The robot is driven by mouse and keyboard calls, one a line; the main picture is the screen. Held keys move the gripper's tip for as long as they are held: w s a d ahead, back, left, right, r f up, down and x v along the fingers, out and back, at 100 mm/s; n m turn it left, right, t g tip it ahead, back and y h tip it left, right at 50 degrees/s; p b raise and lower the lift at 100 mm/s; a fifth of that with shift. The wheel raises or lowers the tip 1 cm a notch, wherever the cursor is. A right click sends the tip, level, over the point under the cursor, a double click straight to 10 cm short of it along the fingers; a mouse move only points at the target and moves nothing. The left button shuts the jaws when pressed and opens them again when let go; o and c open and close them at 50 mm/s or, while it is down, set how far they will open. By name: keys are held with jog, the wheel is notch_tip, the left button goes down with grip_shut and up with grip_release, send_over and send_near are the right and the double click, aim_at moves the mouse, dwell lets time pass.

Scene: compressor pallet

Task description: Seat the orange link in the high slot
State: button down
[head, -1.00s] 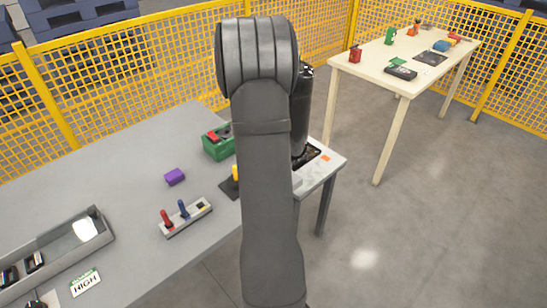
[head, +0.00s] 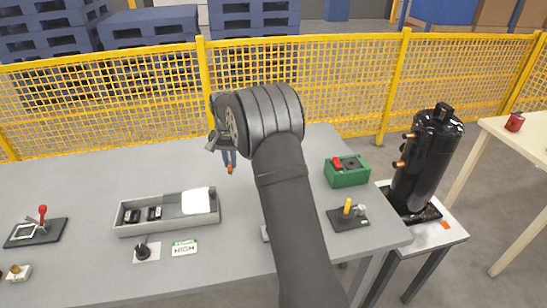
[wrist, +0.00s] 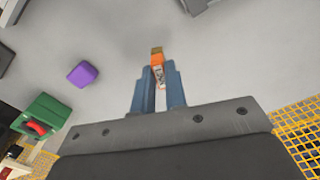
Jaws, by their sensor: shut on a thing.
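My gripper (head: 229,158) is above the grey table, right of the long grey tray. In the wrist view its two blue fingers (wrist: 159,88) are shut on the orange link (wrist: 157,60), which sticks out past the fingertips. In the head view only a small orange tip of the link shows below the fingers. A white card reading HIGH (head: 184,248) lies in front of the grey tray (head: 168,227). Two black fittings (head: 132,215) sit in the tray's left part. I cannot tell which opening is the high slot.
A black knob on a white plate (head: 144,252) stands left of the card. A green box (head: 347,177) and a yellow-handled fixture (head: 348,214) are at the right. A red-handled fixture (head: 38,227) is at far left. The purple block (wrist: 83,73) shows in the wrist view.

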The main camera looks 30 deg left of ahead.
jog(key=shift+n, duration=0.9)
jog(key=s+a, duration=0.6)
jog(key=s, duration=0.1)
jog(key=s+a, duration=0.3)
jog(key=shift+s+f, duration=0.25)
jog(key=shift+s, duration=0.05)
jog(key=s+a+n, duration=0.1)
jog(key=s+a, duration=0.2)
jog(key=s, duration=0.4)
jog(key=s+a+n, duration=0.1)
jog(key=s+a, duration=0.3)
jog(key=s, duration=0.2)
jog(key=shift+s+f, duration=0.25)
jog(key=shift+s, duration=0.15)
jog(key=shift+f, duration=2.9)
jog(key=shift+f, duration=1.35)
jog(key=c, duration=1.4)
grip_release()
jog(key=shift+r, duration=0.1)
notch_tip(320, 180, up, 17)
jog(key=shift+d+r, duration=0.1)
